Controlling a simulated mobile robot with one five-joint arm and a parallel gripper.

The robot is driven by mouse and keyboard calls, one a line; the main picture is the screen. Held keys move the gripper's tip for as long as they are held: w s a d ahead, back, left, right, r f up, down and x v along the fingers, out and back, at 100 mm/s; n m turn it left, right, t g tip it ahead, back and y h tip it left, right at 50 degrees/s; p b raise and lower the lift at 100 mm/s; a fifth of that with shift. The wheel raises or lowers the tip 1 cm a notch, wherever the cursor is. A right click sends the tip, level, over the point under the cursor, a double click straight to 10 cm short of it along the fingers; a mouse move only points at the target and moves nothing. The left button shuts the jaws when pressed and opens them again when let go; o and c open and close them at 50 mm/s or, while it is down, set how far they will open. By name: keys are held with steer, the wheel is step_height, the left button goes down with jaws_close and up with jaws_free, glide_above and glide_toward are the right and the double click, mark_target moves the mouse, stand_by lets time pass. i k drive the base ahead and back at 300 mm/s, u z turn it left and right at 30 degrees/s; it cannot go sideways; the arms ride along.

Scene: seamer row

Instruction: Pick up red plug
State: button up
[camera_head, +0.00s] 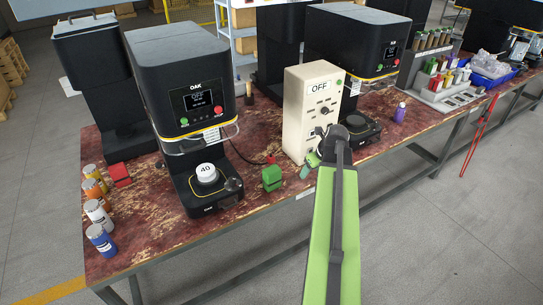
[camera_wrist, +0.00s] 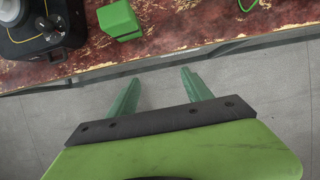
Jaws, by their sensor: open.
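A small red plug (camera_head: 270,160) lies on the worn red-brown bench at the end of a black cable, behind a green block (camera_head: 271,178). My gripper (camera_head: 311,165) is to the right of the plug in the head view, near the bench's front edge and in front of the cream box. In the wrist view, the two green fingers of my gripper (camera_wrist: 158,88) are spread apart with nothing between them, over the grey floor just outside the bench edge. The green block (camera_wrist: 119,20) shows beyond the left finger. I do not see the red plug in the wrist view.
A black OAK machine (camera_head: 190,90) with a white 40 weight stands left of the plug. A cream box (camera_head: 305,110) marked OFF stands to its right. Several cans (camera_head: 98,215) and a red block (camera_head: 120,174) sit at the bench's left end.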

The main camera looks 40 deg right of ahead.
mark_target(270, 158)
steer(key=i, duration=0.85)
